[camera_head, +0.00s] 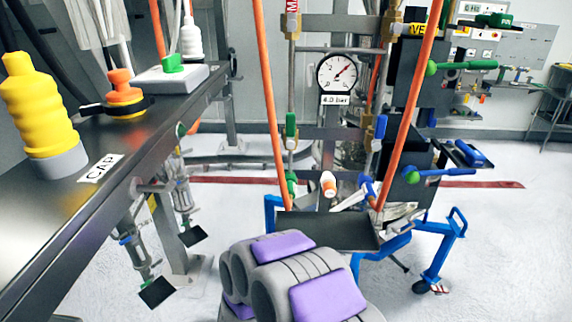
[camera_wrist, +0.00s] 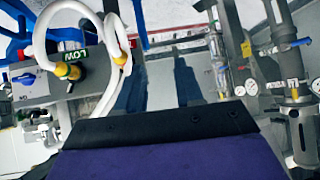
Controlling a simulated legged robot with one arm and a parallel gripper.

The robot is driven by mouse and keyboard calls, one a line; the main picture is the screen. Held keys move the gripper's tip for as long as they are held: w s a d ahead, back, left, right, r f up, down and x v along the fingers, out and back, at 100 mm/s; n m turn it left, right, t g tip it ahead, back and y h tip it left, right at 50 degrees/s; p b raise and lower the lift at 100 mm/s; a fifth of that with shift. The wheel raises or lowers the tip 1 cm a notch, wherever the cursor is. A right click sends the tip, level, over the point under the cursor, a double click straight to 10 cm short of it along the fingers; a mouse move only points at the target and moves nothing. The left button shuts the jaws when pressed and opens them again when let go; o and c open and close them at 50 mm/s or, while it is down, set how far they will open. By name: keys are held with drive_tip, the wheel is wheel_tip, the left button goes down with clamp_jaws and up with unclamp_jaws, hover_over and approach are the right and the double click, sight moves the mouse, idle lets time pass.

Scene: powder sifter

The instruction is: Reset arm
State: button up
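My arm shows at the bottom middle of the head view as grey rounded links with purple pads, standing in front of the bench and frame. In the wrist view, a dark-edged purple part that looks like my gripper (camera_wrist: 160,135) fills the bottom. Nothing held is visible.
A dark bench (camera_head: 60,215) at left carries a yellow bottle (camera_head: 38,108), an orange-topped part (camera_head: 123,90) and a CAP label. A blue wheeled frame (camera_head: 440,232) with pipes and a gauge (camera_head: 337,72) stands ahead. White floor is clear at right.

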drive_tip(key=s+d+r+g+y+b, duration=0.1)
drive_tip(key=s+d+r+g+y, duration=0.1)
drive_tip(key=s+d+r+g, duration=0.7)
drive_tip(key=s+d+r+g+h, duration=0.1)
drive_tip(key=s+d+r, duration=0.2)
drive_tip(key=s+d, duration=0.3)
drive_tip(key=s+d+r+m+h+b, duration=0.1)
drive_tip(key=s+d+r, duration=0.3)
drive_tip(key=s, duration=0.7)
drive_tip(key=s+d+r+g+h, duration=0.1)
drive_tip(key=s+d+r+h, duration=0.1)
drive_tip(key=s+d, duration=0.6)
drive_tip(key=shift+s+d+r+g+b, duration=0.3)
drive_tip(key=shift+s+r+b, duration=0.1)
drive_tip(key=shift+s+r, duration=0.45)
